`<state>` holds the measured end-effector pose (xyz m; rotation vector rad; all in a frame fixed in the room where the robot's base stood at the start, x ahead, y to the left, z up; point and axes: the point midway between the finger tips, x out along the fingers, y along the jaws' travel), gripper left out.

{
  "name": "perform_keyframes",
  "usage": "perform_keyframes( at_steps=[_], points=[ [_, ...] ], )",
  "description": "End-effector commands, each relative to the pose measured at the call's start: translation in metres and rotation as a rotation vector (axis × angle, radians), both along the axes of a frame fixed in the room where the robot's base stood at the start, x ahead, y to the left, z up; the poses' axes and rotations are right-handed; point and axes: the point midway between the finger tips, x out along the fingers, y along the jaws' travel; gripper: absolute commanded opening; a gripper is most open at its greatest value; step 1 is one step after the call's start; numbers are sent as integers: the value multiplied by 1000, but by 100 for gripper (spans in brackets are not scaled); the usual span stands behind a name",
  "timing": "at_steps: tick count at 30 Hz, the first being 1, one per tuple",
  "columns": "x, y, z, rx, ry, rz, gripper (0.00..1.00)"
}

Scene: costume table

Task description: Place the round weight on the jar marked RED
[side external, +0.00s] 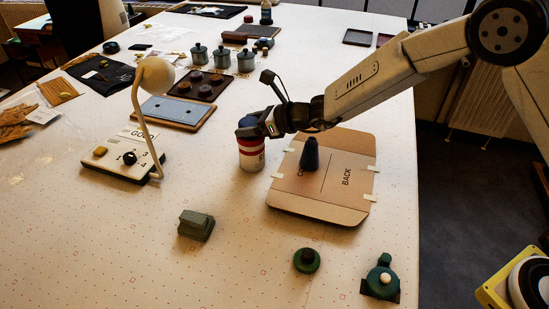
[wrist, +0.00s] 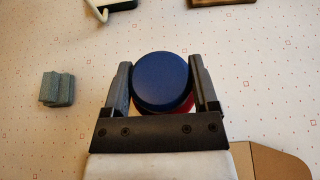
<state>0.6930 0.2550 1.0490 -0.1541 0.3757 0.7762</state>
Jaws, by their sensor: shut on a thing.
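My gripper (side external: 262,124) is shut on a round, dark blue thing. In the wrist view this blue disc (wrist: 162,80) sits between the two fingers of my gripper (wrist: 161,84), with a red edge below it. In the side view the blue top (side external: 246,122) is directly over a white jar with red bands (side external: 251,155), which stands upright on the table. I cannot tell whether the blue disc is the weight or the jar's lid, or whether a gap separates them. The lettering on the jar is too small to read.
A cardboard sheet (side external: 345,170) with a dark cone (side external: 309,155) lies right of the jar. A lamp stand (side external: 137,130) is left. A grey-green block (side external: 196,225), a green disc with a dark knob (side external: 307,260) and a green pot-like item (side external: 381,278) are in front. The front left is clear.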

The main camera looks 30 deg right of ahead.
Motion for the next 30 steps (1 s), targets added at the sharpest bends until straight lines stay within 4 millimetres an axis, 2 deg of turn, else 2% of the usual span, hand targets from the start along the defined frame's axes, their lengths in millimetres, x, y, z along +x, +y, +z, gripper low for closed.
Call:
perform_keyframes(
  at_steps=[11,12,13,14,25,30],
  points=[
    [1,0,-1,2,-3,0,0],
    [0,0,-2,1,-1,0,86],
    [0,0,-2,1,-1,0,95],
    [0,0,-2,1,-1,0,100],
    [0,0,1,0,-1,0,100],
    [-5,-6,5,0,-1,-1,100]
  ],
)
